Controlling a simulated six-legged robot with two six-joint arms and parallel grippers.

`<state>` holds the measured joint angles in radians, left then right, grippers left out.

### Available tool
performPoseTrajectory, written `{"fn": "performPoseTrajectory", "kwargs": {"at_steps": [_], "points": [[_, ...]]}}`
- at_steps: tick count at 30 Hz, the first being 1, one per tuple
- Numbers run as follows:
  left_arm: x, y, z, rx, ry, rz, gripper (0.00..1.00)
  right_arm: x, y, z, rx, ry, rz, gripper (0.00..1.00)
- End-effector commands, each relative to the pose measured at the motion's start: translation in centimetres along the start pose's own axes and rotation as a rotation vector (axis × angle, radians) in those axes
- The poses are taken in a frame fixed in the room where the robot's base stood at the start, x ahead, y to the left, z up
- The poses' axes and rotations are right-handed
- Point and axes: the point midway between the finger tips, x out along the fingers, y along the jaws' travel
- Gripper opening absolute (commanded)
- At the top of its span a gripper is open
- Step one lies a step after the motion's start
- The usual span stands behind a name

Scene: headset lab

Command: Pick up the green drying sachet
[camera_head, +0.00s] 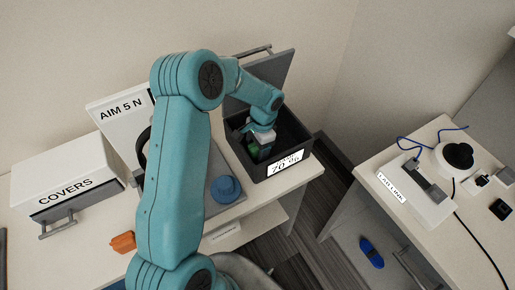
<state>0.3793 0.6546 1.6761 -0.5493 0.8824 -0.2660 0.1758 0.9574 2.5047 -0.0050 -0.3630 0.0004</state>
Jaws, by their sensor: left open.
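The green drying sachet (252,148) shows as a small green patch inside the dark box, just below and beside my left gripper. Most of it is hidden by the gripper and the box wall. My left gripper (263,143) is open and reaches down into the box. I cannot tell whether its fingers touch the sachet or stand around it. The dark box (303,140) has its lid (270,82) raised and a white label reading "70 %" on its front. My right gripper is not in view.
A white "COVERS" box (65,178) stands at the left. A blue round object (226,188) and an orange piece (123,242) lie near my left arm. At the right, a second table (375,165) holds a white "LAB LINK" box (415,200) and cables. A gap separates the tables.

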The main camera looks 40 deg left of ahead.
Motion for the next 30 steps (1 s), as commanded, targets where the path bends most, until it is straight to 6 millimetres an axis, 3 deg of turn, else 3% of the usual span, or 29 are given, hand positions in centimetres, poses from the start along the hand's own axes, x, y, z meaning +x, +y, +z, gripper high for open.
{"fn": "performPoseTrajectory", "kwargs": {"at_steps": [4,9,20,30], "points": [[0.0,0.0,0.0,0.000,0.000,0.000,0.68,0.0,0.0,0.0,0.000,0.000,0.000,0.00],[-0.1,0.0,0.0,0.000,0.000,0.000,0.13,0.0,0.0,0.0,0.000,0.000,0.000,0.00],[-0.8,0.0,0.1,0.000,0.001,-0.001,0.12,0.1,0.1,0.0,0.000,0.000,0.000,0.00],[-7.7,0.0,1.1,0.000,0.004,-0.003,0.12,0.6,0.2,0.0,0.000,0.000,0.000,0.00]]}}
